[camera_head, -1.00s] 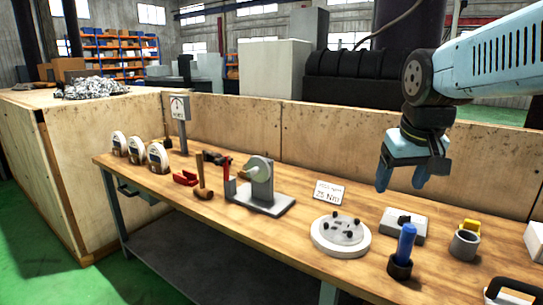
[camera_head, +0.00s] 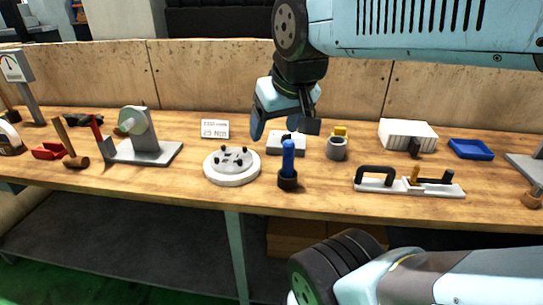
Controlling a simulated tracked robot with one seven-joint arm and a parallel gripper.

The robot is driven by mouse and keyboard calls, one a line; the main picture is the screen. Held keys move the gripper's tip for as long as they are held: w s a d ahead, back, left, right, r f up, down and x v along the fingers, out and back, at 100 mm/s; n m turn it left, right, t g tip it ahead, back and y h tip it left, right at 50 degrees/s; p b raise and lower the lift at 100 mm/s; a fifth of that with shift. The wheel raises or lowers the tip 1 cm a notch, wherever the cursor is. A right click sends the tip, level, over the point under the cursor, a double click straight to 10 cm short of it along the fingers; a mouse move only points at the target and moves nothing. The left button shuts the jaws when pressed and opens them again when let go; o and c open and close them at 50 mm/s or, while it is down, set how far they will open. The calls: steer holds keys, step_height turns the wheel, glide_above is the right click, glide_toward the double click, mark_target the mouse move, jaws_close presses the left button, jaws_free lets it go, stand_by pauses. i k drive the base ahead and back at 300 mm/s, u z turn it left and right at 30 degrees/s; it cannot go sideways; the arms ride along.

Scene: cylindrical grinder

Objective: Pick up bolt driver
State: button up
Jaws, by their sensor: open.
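A blue-handled tool (camera_head: 288,158), which looks like the bolt driver, stands upright in a small black cup (camera_head: 288,181) on the wooden bench. My gripper (camera_head: 284,124) hangs open and empty above the bench, pointing down. In the picture it is just above the blue handle. It appears to be behind and higher than the handle, with clear space between them; the exact distance is hard to tell. The tool's lower end is hidden in the cup.
A round white plate with dark bolts (camera_head: 232,166) is left of the tool. A grey block (camera_head: 286,148) is behind it, and a grey cup (camera_head: 337,149) is to the right. A black-handled fixture (camera_head: 410,184) lies further right. A wooden panel (camera_head: 200,85) backs the bench.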

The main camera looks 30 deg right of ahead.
mark_target(287, 145)
steer(key=u, duration=0.65)
steer(key=k, duration=1.45)
steer(key=z, duration=0.7)
steer(key=i, duration=1)
steer(key=u, duration=0.1)
